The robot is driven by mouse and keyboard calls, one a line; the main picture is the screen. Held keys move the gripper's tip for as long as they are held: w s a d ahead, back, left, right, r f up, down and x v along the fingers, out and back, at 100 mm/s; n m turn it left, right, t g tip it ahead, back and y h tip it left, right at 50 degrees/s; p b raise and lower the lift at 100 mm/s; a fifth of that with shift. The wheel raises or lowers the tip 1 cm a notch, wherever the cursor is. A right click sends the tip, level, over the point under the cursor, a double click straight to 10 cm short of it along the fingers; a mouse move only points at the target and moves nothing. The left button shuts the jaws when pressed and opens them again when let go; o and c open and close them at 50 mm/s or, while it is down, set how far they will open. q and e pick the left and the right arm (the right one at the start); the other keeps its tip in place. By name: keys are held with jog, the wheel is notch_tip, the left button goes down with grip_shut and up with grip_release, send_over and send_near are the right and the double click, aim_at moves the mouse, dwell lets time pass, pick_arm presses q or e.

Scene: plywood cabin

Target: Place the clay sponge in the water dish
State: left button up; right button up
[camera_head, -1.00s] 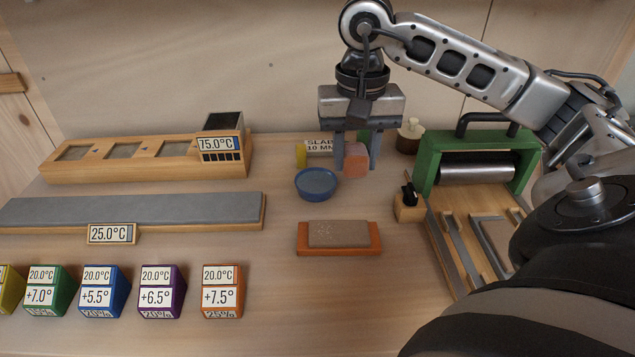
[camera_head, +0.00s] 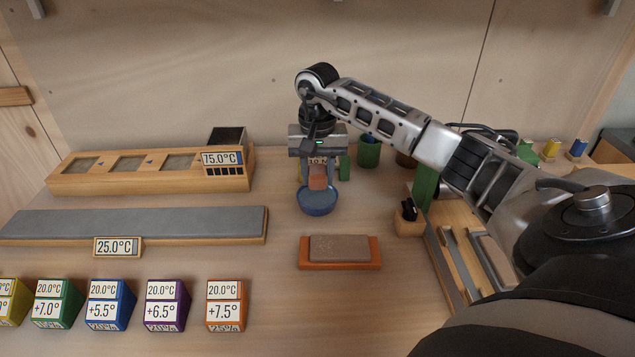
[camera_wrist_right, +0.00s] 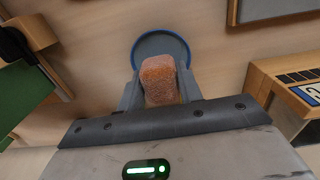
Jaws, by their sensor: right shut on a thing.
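The clay sponge (camera_head: 318,177) is a small orange-pink block. My right gripper (camera_head: 317,180) is shut on it, and the sponge also shows between the fingers in the right wrist view (camera_wrist_right: 158,80). The water dish (camera_head: 317,203) is a round blue bowl on the table. In the head view the sponge appears just above and behind the dish's far rim. In the right wrist view the dish (camera_wrist_right: 160,38) lies beyond the sponge, which overlaps its near rim in the picture. I cannot tell the exact height between them. My left gripper is not in view.
A brown slab on an orange board (camera_head: 340,264) lies in front of the dish. A small wooden holder (camera_head: 408,226) stands to the right, near the green-framed roller press (camera_head: 425,188). A green cup (camera_head: 368,155) stands behind.

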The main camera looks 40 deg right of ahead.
aim_at(317, 185)
notch_tip(317, 185, down, 3)
jog(key=shift+r+p, duration=0.2)
jog(key=shift+p, duration=0.15)
jog(key=shift+f+b, duration=0.3)
jog(key=shift+f, duration=0.2)
jog(key=o, duration=1)
jog(key=shift+r, duration=0.1)
jog(key=shift+c, duration=0.2)
notch_tip(317, 185, up, 12)
jog(key=shift+r, duration=0.2)
